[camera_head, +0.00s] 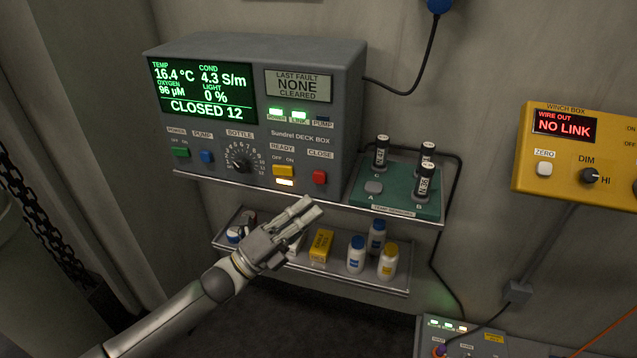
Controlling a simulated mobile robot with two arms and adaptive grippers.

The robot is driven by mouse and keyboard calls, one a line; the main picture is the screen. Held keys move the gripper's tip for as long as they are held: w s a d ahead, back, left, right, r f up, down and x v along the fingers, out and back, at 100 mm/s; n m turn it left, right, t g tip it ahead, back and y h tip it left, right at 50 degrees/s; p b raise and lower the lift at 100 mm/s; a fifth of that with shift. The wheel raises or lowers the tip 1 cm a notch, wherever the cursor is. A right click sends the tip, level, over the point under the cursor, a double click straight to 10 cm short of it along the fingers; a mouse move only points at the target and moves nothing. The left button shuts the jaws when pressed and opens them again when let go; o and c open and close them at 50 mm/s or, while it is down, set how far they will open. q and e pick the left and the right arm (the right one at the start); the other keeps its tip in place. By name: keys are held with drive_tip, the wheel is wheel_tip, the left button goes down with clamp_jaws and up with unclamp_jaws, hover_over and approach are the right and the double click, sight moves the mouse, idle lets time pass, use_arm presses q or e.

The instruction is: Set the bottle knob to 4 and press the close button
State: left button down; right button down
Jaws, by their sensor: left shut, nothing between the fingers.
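The grey deck box (258,115) stands on the upper shelf. Its green screen (204,90) reads CLOSED 12, and a second panel reads LAST FAULT NONE CLEARED. The black bottle knob (241,161) sits in a numbered dial at the lower middle of the box; its pointer setting is too small to read surely. The red close button (320,177) is at the lower right, under the label CLOSE. My left gripper (308,210) is shut and empty, in front of and below the close button in the picture, with a visible gap. My right gripper is not in view.
A yellow ready switch (283,170), blue pump button (206,156) and green power button (181,152) flank the knob. A green sensor tray (400,202) holds upright black cylinders. Bottles and boxes stand on the lower shelf (340,277). A yellow winch box (580,155) hangs right.

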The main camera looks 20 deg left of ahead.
sight(319, 177)
use_arm(q)
drive_tip(key=shift+w+d+b, duration=0.1)
drive_tip(key=shift+w+b, duration=1.25)
drive_tip(key=shift+w, duration=1.4)
drive_tip(key=shift+w+b, duration=0.3)
drive_tip(key=shift+w, duration=0.15)
drive_tip(key=shift+w+b, duration=0.35)
drive_tip(key=shift+w, duration=0.05)
drive_tip(key=shift+s, duration=0.1)
drive_tip(key=shift+s+p, duration=0.4)
drive_tip(key=shift+s, duration=0.4)
